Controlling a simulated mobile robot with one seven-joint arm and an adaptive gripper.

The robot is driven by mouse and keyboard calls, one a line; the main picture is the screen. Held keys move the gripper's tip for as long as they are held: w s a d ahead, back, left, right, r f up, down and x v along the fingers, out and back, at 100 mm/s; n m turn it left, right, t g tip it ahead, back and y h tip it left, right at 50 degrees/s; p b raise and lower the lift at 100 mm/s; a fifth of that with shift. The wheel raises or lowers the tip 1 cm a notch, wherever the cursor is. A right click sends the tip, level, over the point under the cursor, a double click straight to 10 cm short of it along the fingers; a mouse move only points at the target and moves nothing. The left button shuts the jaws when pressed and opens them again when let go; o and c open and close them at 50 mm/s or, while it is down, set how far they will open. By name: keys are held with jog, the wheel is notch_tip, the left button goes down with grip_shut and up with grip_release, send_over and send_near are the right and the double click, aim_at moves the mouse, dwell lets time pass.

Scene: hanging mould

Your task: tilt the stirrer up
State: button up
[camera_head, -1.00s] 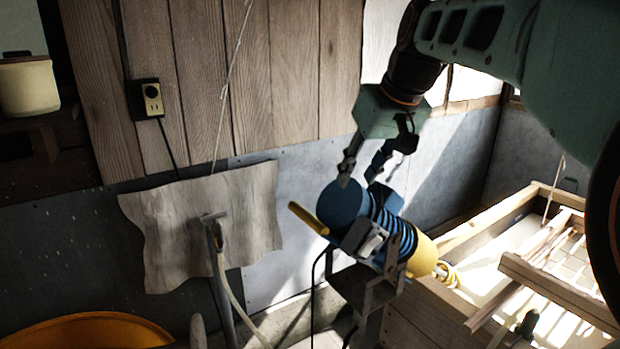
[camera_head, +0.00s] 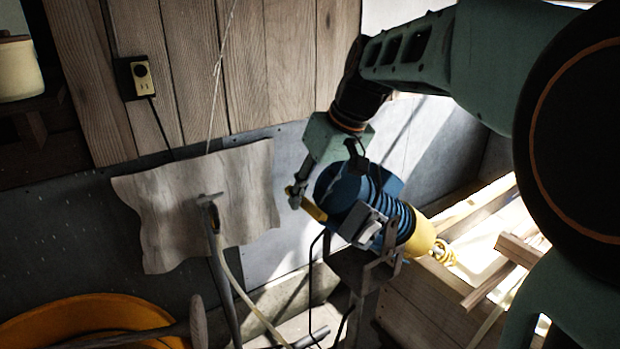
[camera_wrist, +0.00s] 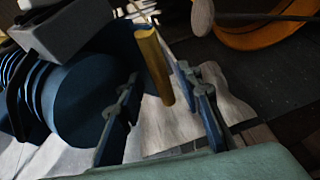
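The stirrer (camera_head: 394,215) has a blue, ribbed motor body and a yellow end, and it lies slanted on a dark metal stand (camera_head: 360,275). A yellow handle (camera_head: 314,211) sticks out from its upper left side. In the wrist view the blue body (camera_wrist: 85,95) is at the left and the yellow handle (camera_wrist: 152,62) stands between my two fingers. My gripper (camera_head: 297,190) is at the handle in the head view. In the wrist view my gripper (camera_wrist: 162,84) is open, with a gap on each side of the handle.
A wooden crate (camera_head: 425,310) stands at the right below the yellow end. A wavy pale board (camera_head: 165,220) hangs on the wall at the left, with a grey pole in front. A yellow tub (camera_head: 90,310) is at lower left. A dark cable hangs beside the stand.

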jog(key=shift+w+f, duration=0.1)
jog(key=shift+f, duration=0.2)
grip_shut()
jog(key=shift+a, duration=0.1)
